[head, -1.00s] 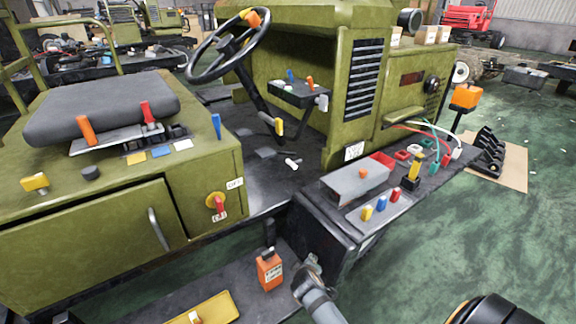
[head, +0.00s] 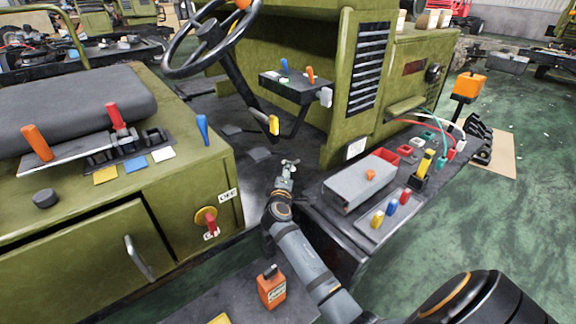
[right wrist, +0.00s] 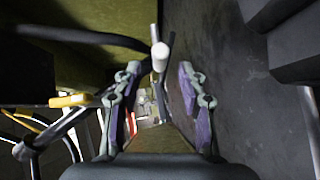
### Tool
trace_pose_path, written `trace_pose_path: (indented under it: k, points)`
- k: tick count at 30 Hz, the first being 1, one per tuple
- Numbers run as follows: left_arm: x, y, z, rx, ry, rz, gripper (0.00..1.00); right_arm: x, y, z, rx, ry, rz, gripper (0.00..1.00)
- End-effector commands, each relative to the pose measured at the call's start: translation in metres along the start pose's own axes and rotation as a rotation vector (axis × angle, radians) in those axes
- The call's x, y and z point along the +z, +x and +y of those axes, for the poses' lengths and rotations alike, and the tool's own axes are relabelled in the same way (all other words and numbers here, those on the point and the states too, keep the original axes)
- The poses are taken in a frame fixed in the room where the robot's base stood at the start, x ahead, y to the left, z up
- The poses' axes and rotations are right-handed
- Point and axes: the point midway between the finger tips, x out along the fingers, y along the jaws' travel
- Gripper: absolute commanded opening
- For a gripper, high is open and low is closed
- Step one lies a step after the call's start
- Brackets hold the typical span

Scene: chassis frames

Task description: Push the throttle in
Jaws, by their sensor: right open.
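My right gripper (head: 286,171) is open and reaches in over the floor between the seat box and the grey side box. In the right wrist view its two fingers (right wrist: 160,75) stand apart. A pale rod with a rounded white end (right wrist: 160,52) shows between and just beyond the fingertips; the fingers do not appear closed on it. In the head view only a small white bit (head: 292,161) shows at the gripper's tip. No label shows which control is the throttle. A yellow knob (head: 273,125) hangs under the dash panel. My left gripper is not in view.
The steering wheel (head: 212,40) and dash panel (head: 296,88) stand above. The seat box (head: 110,215) has orange (head: 37,143), red (head: 116,116) and blue (head: 202,127) levers. A grey box (head: 360,182) with small colored knobs beside it lies right.

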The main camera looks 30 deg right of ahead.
Motion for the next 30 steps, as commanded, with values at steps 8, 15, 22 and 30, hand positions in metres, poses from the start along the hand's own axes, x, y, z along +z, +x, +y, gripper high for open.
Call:
trace_pose_path:
  k: [8, 15, 22, 30]
  points:
    - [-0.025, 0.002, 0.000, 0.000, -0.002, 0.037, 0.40, 0.000, 0.047, 0.000, 0.001, 0.000, 0.000, 0.41]
    - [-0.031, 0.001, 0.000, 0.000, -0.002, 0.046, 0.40, 0.000, 0.055, 0.000, 0.000, 0.001, 0.000, 0.41]
    - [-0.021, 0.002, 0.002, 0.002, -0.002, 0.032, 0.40, 0.000, 0.055, 0.000, -0.001, 0.001, 0.000, 0.28]
    - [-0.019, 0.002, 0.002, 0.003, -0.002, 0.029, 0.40, 0.000, 0.055, -0.001, -0.001, 0.001, 0.000, 0.00]
